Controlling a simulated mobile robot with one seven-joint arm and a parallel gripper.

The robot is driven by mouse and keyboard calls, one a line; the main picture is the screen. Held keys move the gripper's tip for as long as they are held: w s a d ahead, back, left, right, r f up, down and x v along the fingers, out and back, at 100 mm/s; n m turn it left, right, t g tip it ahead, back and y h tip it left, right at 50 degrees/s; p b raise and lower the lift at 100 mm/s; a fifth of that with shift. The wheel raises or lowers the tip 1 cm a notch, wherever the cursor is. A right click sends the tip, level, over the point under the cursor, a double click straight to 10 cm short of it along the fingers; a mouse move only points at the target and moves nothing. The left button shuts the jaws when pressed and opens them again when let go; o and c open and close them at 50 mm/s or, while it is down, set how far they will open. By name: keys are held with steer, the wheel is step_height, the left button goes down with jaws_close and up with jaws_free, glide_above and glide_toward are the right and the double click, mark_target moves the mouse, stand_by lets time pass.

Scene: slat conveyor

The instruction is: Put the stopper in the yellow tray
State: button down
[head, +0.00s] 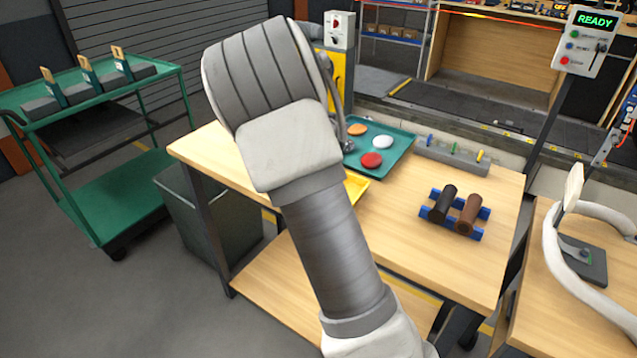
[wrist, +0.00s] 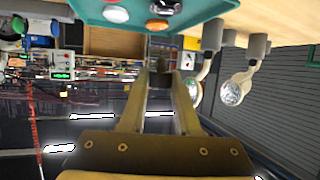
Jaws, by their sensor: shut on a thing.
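My gripper (wrist: 160,80) shows in the wrist view with its two fingers reaching up the picture. It is shut on a small dark grey piece (wrist: 160,64), which I take for the stopper; its shape is mostly hidden. The gripper is close to the teal tray, apart from the table top as far as I can tell. In the head view my arm hides most of the gripper. The yellow tray (head: 356,187) lies on the wooden table, largely covered by my arm; only its right corner shows.
The teal tray (head: 400,142) holds orange, white and red discs. A blue rack (head: 438,215) carries a black and a brown cylinder. The table's front right is bare. A green cart (head: 120,185) stands left.

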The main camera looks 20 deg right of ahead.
steer(key=s+a+f, duration=0.4)
steer(key=a, duration=0.1)
steer(key=s+a+f+b, duration=0.1)
steer(key=s+a+f, duration=0.1)
steer(key=a, duration=0.1)
steer(key=shift+s+a+f, duration=0.15)
steer(key=shift+s+a, duration=0.1)
steer(key=shift+f+b, duration=0.65)
steer(key=shift+f, duration=1.35)
steer(key=shift+f, duration=0.15)
